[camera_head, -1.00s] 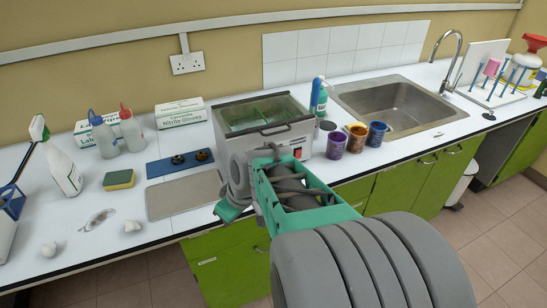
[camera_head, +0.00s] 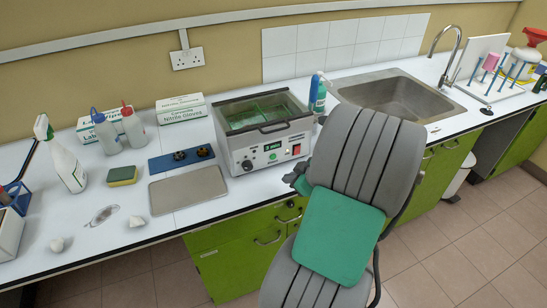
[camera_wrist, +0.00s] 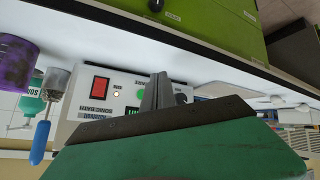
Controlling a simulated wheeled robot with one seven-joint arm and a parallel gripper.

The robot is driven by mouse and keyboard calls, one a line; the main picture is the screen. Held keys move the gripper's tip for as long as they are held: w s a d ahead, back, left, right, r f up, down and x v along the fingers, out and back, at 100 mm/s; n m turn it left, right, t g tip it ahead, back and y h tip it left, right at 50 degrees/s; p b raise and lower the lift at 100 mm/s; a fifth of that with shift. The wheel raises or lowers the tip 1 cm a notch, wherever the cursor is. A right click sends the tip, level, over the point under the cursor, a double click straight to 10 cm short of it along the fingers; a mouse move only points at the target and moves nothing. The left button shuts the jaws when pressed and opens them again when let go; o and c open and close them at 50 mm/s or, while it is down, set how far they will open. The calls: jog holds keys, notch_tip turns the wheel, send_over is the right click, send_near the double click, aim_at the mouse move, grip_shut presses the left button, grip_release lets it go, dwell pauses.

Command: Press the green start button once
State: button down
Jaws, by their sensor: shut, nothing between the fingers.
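The green start button (camera_head: 272,157) is on the front panel of the metal bath (camera_head: 240,138). In the wrist view, the panel looks upside down and the green button (camera_wrist: 142,97) shows just left of my fingertips, partly covered by them. My gripper (camera_wrist: 158,90) is shut and empty, its tips in front of the panel between the button and the black knob (camera_wrist: 181,98). I cannot tell whether it touches the panel. In the head view, my arm hides most of the gripper.
A red switch (camera_head: 297,149) is on the same panel, right of the button. A tray (camera_head: 188,188) lies left of the bath. A purple cup (camera_wrist: 15,65) shows in the wrist view, and a sink (camera_head: 395,98) is at the right.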

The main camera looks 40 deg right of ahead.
aim_at(270, 162)
jog(key=w, duration=0.2)
jog(key=w+d, duration=0.1)
jog(key=w, duration=0.3)
jog(key=shift+d+f, duration=0.15)
jog(key=shift+d, duration=0.2)
jog(key=shift+w+d+b, duration=0.15)
jog(key=shift+w+b, duration=0.15)
jog(key=shift+w, duration=0.25)
dwell(1.1)
jog(key=shift+w+d+b, duration=0.1)
jog(key=shift+w+b, duration=0.3)
jog(key=shift+w+d+b, duration=0.1)
jog(key=shift+w+b, duration=0.2)
jog(key=shift+w, duration=0.05)
dwell(0.4)
dwell(0.3)
jog(key=shift+s+a, duration=0.25)
jog(key=shift+s, duration=0.5)
